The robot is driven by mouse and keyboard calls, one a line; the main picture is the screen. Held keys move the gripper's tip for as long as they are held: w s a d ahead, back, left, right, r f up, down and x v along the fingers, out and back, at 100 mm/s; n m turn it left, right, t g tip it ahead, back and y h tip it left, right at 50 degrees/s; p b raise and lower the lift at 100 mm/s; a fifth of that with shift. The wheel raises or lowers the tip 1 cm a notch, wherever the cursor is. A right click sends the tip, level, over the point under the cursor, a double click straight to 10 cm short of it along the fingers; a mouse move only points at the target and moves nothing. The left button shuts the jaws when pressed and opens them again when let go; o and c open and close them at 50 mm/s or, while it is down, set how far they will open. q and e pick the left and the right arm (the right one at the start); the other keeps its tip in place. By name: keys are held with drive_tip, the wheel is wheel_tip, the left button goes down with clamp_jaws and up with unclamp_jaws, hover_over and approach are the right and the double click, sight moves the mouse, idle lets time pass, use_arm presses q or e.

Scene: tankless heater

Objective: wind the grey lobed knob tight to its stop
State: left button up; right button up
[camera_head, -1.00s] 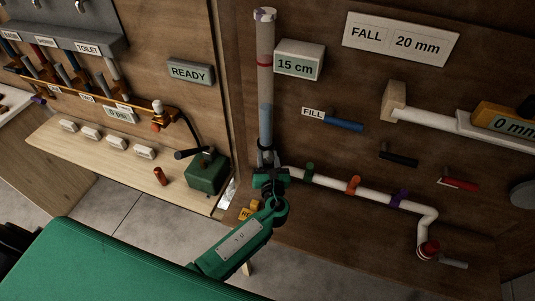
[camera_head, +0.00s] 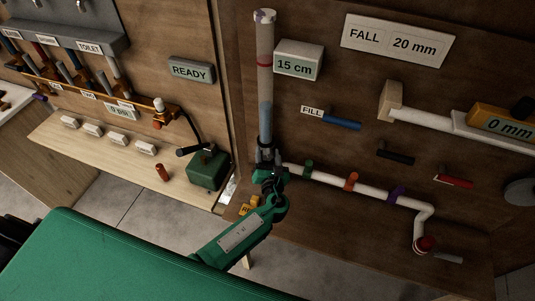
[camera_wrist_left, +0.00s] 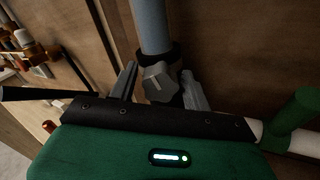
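The grey lobed knob (camera_wrist_left: 158,82) sits on a dark collar at the foot of the upright tube (camera_wrist_left: 151,25). My left gripper (camera_wrist_left: 160,86) has one finger on each side of the knob. In the left wrist view a gap shows between the knob and each finger, so it is open around the knob. In the head view my left gripper (camera_head: 267,160) is at the bottom of the clear tube (camera_head: 265,80), and it hides the knob there. My right gripper is not in view.
A white pipe (camera_head: 372,193) with green, orange and purple handles runs right from the tube's foot. A green box (camera_head: 207,170) with a black lever stands on the wooden shelf to the left. A "15 cm" display (camera_head: 298,62) is beside the tube.

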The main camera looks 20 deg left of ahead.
use_arm(q)
drive_tip(key=shift+f+b, duration=0.2)
drive_tip(key=shift+b, duration=0.15)
drive_tip(key=n+b, duration=0.4)
drive_tip(key=shift+f+n, duration=0.1)
drive_tip(key=shift+n, duration=0.2)
drive_tip(key=shift+r+n+b, duration=0.2)
drive_tip(key=shift+n+b, duration=0.25)
drive_tip(key=shift+n, duration=0.15)
drive_tip(key=shift+r, duration=0.1)
